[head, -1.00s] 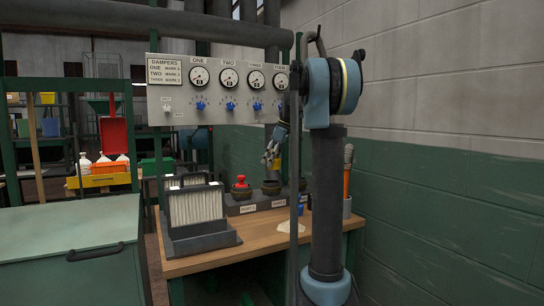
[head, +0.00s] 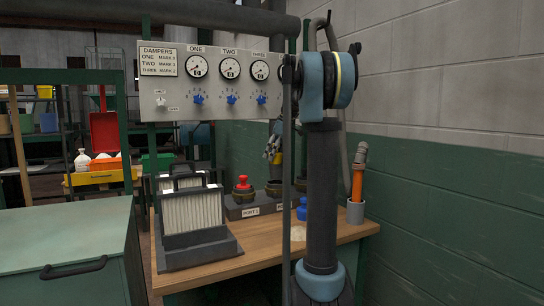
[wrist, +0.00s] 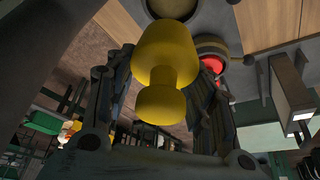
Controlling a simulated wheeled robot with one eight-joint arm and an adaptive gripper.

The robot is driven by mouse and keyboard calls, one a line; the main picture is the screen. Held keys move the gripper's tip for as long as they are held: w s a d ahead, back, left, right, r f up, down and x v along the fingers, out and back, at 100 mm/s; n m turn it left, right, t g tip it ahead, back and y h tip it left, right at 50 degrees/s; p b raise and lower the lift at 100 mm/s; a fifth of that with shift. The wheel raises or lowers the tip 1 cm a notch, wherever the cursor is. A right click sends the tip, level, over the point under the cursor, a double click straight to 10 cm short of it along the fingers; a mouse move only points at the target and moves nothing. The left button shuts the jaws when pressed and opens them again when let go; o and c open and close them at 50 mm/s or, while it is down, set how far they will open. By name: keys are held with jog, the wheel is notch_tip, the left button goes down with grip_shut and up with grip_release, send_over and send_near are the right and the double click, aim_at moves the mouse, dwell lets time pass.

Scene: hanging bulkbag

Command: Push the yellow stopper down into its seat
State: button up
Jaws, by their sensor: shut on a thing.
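The yellow stopper (wrist: 168,62) fills the middle of the wrist view, between the fingers of my gripper (wrist: 170,85), which is shut on it. In the head view my gripper (head: 273,150) hangs above the row of ports on the bench, partly hidden by my arm. A patch of yellow (head: 277,158) shows at its fingers. A dark middle port (head: 273,188) lies below it. In the wrist view a round grey seat (wrist: 172,8) shows beyond the stopper, which hides part of it. I cannot tell whether the stopper touches the seat.
A red stopper (head: 242,184) sits in the left port, close beside the middle one. A blue stopper (head: 303,209) stands on the wooden bench (head: 262,248). A filter (head: 190,212) stands at the left, and a grey cup with an orange-handled tool (head: 356,210) at the right.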

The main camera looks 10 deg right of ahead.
jog(key=shift+f, duration=0.15)
jog(key=shift+f, duration=4.05)
jog(key=shift+s+d+f, duration=0.1)
jog(key=shift+f, duration=0.7)
jog(key=o, duration=1.2)
